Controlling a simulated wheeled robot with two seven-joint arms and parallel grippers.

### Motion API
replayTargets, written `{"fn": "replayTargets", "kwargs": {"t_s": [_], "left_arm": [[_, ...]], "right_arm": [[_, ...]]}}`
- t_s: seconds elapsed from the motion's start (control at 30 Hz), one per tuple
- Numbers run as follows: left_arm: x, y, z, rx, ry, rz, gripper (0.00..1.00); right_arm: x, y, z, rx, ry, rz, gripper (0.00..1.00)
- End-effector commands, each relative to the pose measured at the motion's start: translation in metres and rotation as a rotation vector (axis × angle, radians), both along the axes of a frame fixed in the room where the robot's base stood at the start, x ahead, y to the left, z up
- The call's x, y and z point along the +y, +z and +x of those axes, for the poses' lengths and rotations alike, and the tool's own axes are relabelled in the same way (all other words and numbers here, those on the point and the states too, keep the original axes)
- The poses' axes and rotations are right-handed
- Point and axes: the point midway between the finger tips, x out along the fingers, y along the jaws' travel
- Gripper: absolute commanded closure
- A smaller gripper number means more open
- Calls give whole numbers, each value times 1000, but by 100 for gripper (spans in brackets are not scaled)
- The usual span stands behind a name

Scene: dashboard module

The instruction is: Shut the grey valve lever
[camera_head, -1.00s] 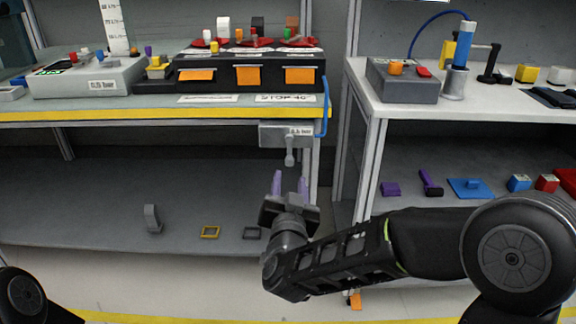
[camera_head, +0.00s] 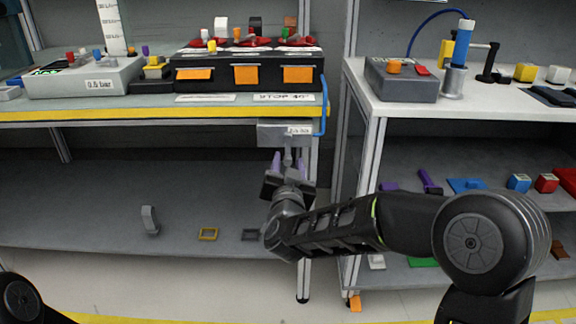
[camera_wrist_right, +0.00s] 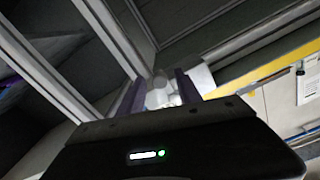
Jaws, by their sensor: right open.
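The grey valve lever (camera_head: 288,157) hangs below a grey box (camera_head: 284,133) under the left table's yellow front edge, near its right end. My right gripper (camera_head: 289,162) is open, with its purple fingers pointing up around the lever's lower part; I cannot tell if they touch it. In the right wrist view the fingers (camera_wrist_right: 158,92) stand apart with a pale grey piece (camera_wrist_right: 160,95) between them. The lever's lower end is partly hidden by the gripper. My left gripper is out of view.
A blue hose (camera_head: 324,108) runs down beside the box at the table's right end. A table leg (camera_head: 310,190) stands just right of the gripper. A white table (camera_head: 470,114) stands to the right.

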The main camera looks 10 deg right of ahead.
Motion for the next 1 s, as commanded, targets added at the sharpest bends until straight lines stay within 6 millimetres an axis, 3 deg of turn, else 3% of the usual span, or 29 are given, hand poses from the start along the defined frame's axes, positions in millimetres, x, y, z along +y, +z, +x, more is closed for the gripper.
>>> {"fn": "replayTargets", "kwargs": {"t_s": [0.17, 0.67, 1.0], "left_arm": [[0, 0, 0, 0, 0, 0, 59], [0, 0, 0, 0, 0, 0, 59], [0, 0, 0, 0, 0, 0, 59]], "right_arm": [[0, 0, 0, 0, 0, 0, 60], [0, 0, 0, 0, 0, 0, 100], [0, 0, 0, 0, 0, 1, 100]]}}
